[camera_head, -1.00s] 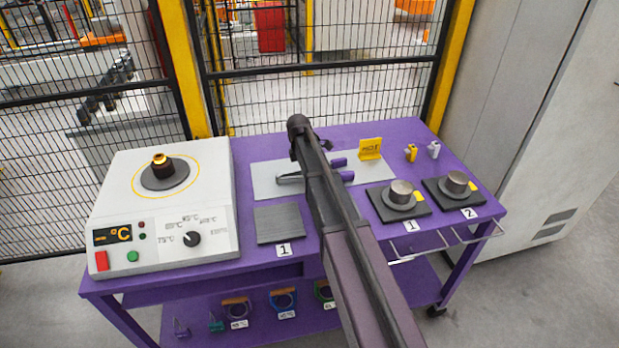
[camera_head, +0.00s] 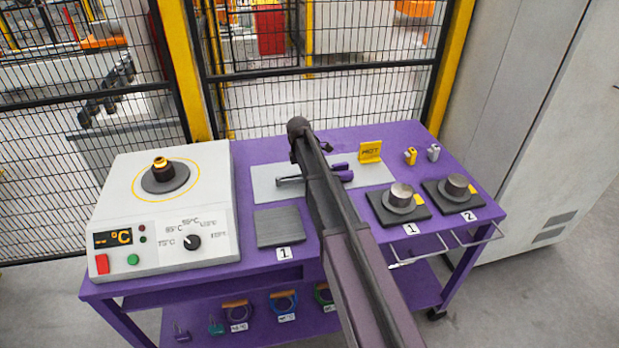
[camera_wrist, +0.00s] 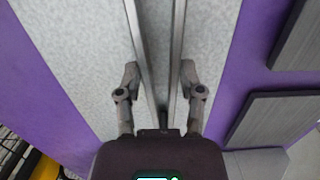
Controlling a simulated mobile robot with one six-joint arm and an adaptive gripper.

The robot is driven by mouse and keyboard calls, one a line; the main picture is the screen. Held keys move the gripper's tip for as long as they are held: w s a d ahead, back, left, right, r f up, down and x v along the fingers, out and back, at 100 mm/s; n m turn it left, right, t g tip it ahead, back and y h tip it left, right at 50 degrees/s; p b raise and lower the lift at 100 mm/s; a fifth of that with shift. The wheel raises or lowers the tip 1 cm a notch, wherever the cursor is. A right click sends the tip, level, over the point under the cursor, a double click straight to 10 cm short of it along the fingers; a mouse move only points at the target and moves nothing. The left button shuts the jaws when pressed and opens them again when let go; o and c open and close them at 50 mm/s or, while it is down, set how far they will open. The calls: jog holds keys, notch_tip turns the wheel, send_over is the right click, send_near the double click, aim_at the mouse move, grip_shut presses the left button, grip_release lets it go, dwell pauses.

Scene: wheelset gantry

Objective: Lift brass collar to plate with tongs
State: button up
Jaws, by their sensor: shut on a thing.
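The brass collar (camera_head: 160,163) sits upright on a dark round disc on top of the white heater (camera_head: 210,165) at left. The tongs (camera_head: 342,174) lie across the light grey mat, with purple handles right of my arm and metal tips left of it. In the wrist view my gripper (camera_wrist: 160,77) is shut on the tongs (camera_wrist: 179,50), with one finger outside each metal bar. In the head view my arm hides the gripper. A dark square plate (camera_head: 280,228) marked 1 lies right of the heater, empty.
Two dark pads with metal cylinders, pad 1 (camera_head: 384,214) and pad 2 (camera_head: 438,196), stand at right on the purple cart (camera_head: 225,275). A yellow HOT sign (camera_head: 370,152) stands behind the mat. A mesh fence and a grey cabinet (camera_head: 545,130) bound the cart.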

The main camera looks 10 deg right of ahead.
notch_tip(320, 180, up, 12)
jog(key=p, duration=1.1)
jog(key=shift+f, duration=0.2)
jog(key=shift+s, duration=0.1)
